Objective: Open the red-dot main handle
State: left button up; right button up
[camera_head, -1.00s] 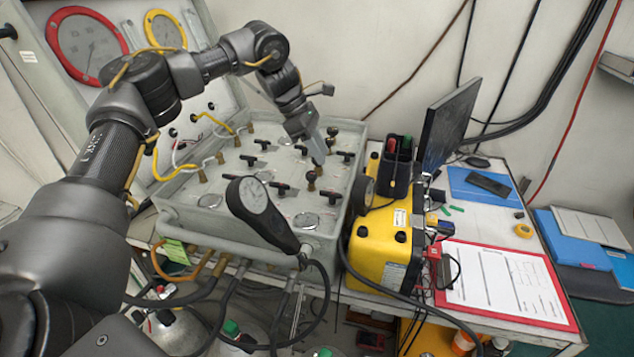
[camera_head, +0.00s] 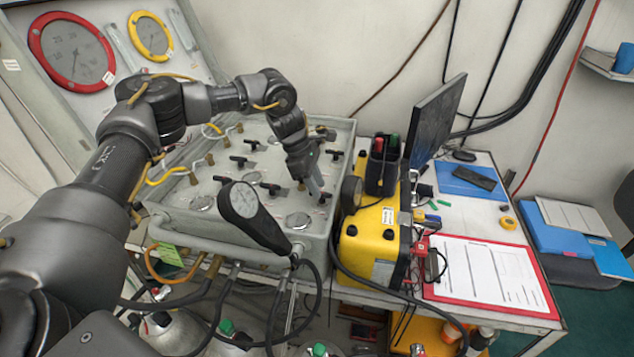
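The air panel (camera_head: 178,212) is a grey box with several black T-handles on its top, among them one at the front middle (camera_head: 270,188) and one at the back right (camera_head: 335,154). I cannot make out which handle bears the red dot. My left gripper (camera_head: 319,196) points down at the right front part of the panel top. Its tips are at or just above a small dark fitting, which they partly hide. I cannot tell whether they touch it or how far apart the fingers are. My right gripper is not in view.
A red clipboard (camera_head: 490,280) lies on the table. Hoses hang in front.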

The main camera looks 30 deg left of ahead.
pick_arm(q)
jog(key=shift+d+f, duration=0.15)
jog(key=shift+f, duration=0.3)
grip_shut()
